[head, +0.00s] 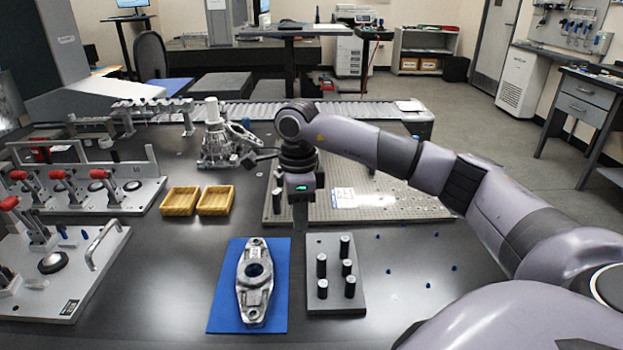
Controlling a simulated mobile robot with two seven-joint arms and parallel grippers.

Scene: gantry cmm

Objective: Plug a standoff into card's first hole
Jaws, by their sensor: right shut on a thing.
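Several upright black standoffs (321,266) with pale tops stand on a grey block (315,306) at the front middle. My right gripper (299,230) points down just behind the block's left back corner. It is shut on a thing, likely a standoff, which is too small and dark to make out. A white card (345,199) lies on the perforated metal plate (400,209) behind and to the right of the gripper; its holes are too small to tell apart. More dark pegs stand on that plate's left side, partly hidden by my arm. My left gripper is out of view.
A metal casting (254,305) lies on a blue mat (223,306) left of the block. Two yellow trays (180,201) sit behind it. Red-handled clamp fixtures (110,238) fill the left. Small blue pieces (429,286) lie scattered right, on otherwise clear table.

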